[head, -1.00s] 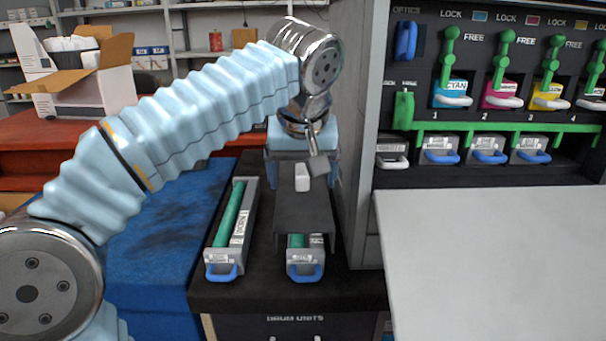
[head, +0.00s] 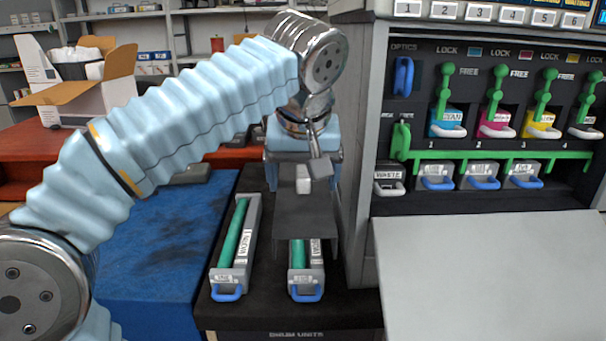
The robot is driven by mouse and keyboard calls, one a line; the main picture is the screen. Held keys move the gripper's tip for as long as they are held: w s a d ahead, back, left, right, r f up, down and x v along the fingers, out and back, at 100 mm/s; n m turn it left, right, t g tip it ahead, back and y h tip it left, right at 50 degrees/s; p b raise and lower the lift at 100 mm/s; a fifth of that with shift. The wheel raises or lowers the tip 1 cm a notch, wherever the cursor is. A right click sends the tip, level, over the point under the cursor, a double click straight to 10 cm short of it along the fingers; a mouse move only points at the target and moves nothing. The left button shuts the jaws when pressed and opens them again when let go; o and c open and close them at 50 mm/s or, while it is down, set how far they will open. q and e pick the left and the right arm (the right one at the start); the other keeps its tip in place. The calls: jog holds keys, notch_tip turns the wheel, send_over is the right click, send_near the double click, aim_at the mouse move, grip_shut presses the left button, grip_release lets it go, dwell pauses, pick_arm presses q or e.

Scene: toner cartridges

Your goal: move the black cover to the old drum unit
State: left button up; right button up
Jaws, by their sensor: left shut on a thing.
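The black cover (head: 306,222) is a dark plate with a white grip block (head: 303,186) on top. It is over the rear part of the right-hand drum unit (head: 314,276), whose green roller shows in front of the cover's edge. My left gripper (head: 311,178) is shut on the cover at the white block; its fingers are partly hidden. A second drum unit (head: 246,250) lies uncovered to the left, with a full green roller and blue handle. The labels are too small to tell which unit is old. My right gripper is out of view.
Both units lie on a dark cabinet top (head: 222,314). A blue-covered surface (head: 160,245) is at left. The printer's grey side wall (head: 356,140) rises close right of the cover. A pale flat surface (head: 480,265) is at right.

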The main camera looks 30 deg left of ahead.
pick_arm(q)
jog(key=w+a+f+b, duration=0.1)
jog(key=a+f+b, duration=0.1)
jog(key=a, duration=0.4)
jog(key=w+a+f+b, duration=0.2)
jog(key=a+f, duration=0.3)
jog(key=a, duration=0.2)
jog(key=w+a+f+b, duration=0.1)
jog(key=a+f+b, duration=0.1)
jog(key=a+f, duration=0.2)
jog(key=shift+w+a, duration=0.15)
jog(key=shift+a, duration=0.55)
jog(key=shift+w+a, duration=0.15)
jog(key=shift+a, duration=0.5)
jog(key=shift+f+b, duration=1.35)
jog(key=shift+b, duration=0.15)
jog(key=shift+r, duration=0.1)
jog(key=shift+f, duration=0.2)
jog(key=shift+f+b, duration=0.75)
jog(key=shift+f, duration=0.35)
